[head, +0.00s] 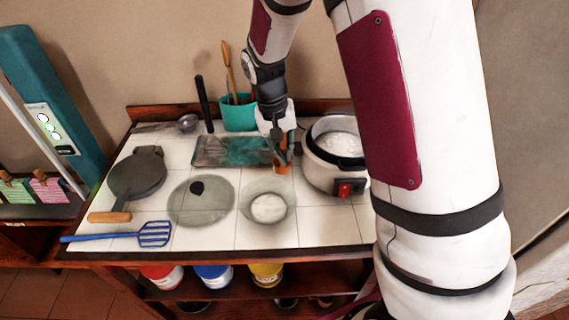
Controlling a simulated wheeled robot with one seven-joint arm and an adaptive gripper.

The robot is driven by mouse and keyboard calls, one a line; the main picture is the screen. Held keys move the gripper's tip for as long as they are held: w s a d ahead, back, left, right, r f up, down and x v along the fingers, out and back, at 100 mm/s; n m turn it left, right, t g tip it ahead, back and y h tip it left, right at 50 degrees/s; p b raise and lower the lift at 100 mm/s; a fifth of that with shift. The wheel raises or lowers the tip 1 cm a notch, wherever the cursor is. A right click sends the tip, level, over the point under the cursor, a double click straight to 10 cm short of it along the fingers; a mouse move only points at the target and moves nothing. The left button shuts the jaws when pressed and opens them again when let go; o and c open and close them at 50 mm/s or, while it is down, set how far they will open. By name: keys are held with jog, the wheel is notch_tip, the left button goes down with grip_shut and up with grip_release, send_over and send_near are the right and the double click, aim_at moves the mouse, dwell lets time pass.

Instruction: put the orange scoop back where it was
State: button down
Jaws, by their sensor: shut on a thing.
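My gripper (281,148) is at the back right of the tiled counter, just left of the rice cooker. It is shut on the orange scoop (283,168), which shows only as a small orange patch below the fingers. The fingers and arm hide most of the scoop. I cannot tell whether the scoop touches the counter. The white rice cooker (318,172) is open, with white contents inside and a red switch on its front. A clear bowl (268,194) with white contents sits in front of the gripper.
A glass tray (213,151) lies left of the gripper, before a teal utensil pot (239,114). A round glass lid (203,207), dark pan (138,179) and blue slotted turner (153,234) lie left. Several tins stand on the shelf below. My arm covers the right side.

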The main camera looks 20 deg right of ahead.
jog(key=shift+f, duration=1.95)
jog(key=c, duration=1.8)
grip_release()
jog(key=shift+f, duration=0.1)
jog(key=shift+c, duration=0.2)
notch_tip(320, 180, up, 11)
jog(key=a, duration=0.2)
notch_tip(320, 180, up, 7)
jog(key=t, duration=0.1)
send_over(285, 168)
jog(key=s+a, duration=0.1)
jog(key=s, duration=0.3)
jog(key=s+r+n+t+y, duration=0.1)
jog(key=s+r+t, duration=0.1)
jog(key=s, duration=0.7)
jog(key=s+r+n+t, duration=0.2)
jog(key=s+r, duration=0.2)
jog(key=s, duration=0.6)
jog(key=shift+s+d+n+y+b, duration=0.15)
jog(key=shift+s+n+y+b, duration=0.15)
jog(key=shift+y+b, duration=0.1)
